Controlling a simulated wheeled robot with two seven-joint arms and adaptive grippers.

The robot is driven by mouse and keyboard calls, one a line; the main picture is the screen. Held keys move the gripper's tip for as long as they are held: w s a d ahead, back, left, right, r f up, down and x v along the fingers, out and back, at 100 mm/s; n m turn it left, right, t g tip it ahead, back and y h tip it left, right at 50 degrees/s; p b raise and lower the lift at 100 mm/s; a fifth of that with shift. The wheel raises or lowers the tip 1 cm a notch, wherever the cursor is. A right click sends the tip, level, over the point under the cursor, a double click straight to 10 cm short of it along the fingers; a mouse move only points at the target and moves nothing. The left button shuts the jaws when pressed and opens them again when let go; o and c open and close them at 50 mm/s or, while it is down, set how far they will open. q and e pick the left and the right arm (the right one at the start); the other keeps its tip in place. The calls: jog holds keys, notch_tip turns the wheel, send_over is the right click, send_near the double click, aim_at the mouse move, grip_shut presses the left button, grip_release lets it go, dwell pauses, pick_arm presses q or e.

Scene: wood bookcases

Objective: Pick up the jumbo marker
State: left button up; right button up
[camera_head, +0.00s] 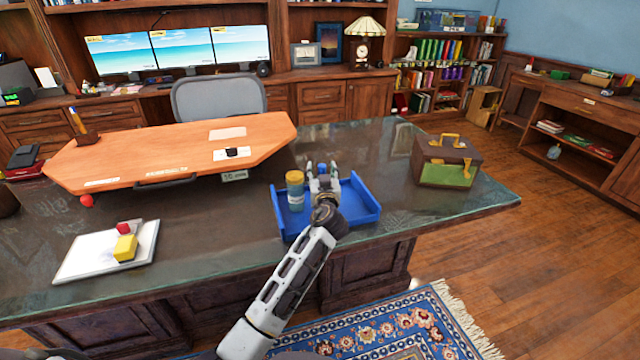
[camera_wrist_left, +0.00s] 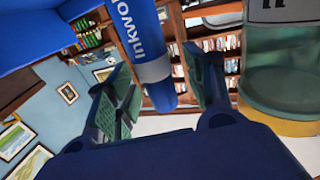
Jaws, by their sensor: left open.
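The jumbo marker (camera_wrist_left: 142,42) is a thick blue cylinder with white "Inkwo" lettering and a white band. In the left wrist view it lies between the two spread fingers of my left gripper (camera_wrist_left: 162,92), with visible space on the left finger's side; contact on the right is unclear. In the head view my left gripper (camera_head: 322,178) is over the blue tray (camera_head: 359,210), and only a small blue bit shows between its fingers. The gripper is open. My right gripper is not in view.
A jar with a yellow lid (camera_head: 295,190) stands in the tray, close left of the gripper; it also shows in the wrist view (camera_wrist_left: 283,75). A brown box (camera_head: 447,162) stands right of the tray. A white board (camera_head: 85,255) with small blocks lies left.

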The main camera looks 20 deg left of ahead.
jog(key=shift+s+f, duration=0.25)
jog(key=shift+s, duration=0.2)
pick_arm(q)
grip_shut()
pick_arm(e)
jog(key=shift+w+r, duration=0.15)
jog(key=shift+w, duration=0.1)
pick_arm(q)
jog(key=shift+r, duration=0.15)
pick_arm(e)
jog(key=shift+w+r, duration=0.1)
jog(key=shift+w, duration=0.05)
